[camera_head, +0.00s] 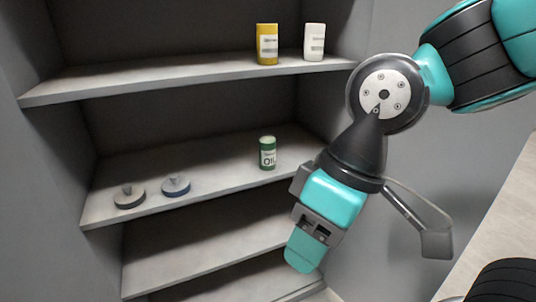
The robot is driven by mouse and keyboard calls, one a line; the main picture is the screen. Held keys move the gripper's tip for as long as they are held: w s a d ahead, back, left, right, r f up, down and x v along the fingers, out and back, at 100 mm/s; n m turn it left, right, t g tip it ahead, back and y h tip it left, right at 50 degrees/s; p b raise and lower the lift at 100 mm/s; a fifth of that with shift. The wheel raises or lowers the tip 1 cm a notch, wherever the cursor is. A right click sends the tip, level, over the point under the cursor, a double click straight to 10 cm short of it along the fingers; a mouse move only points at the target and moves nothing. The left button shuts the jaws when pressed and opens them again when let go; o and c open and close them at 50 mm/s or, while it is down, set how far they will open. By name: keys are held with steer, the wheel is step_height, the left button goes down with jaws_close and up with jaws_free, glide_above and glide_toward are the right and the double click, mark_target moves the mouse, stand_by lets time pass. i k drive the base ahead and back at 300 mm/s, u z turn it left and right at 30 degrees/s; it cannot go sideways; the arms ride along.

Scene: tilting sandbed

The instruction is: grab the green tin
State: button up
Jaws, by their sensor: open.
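The green tin (267,153) stands upright on the middle shelf (225,175), toward its right side. It has a pale label with dark letters that read "OIL". My gripper (304,255) hangs in front of the shelves, lower and to the right of the tin in the picture. It is apart from the tin and points downward. The gripper is open, and I see nothing held in it. The fingertips are only partly visible.
A yellow container (267,44) and a white container (314,42) stand on the upper shelf (180,75). Two flat round objects with raised tops, one brown (129,197) and one blue (176,186), lie left of the tin. Grey side walls enclose the shelves. The lower shelf (200,245) looks empty.

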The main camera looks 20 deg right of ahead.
mark_target(267, 144)
steer(key=u, duration=0.95)
steer(key=i, duration=0.65)
steer(key=z, duration=0.9)
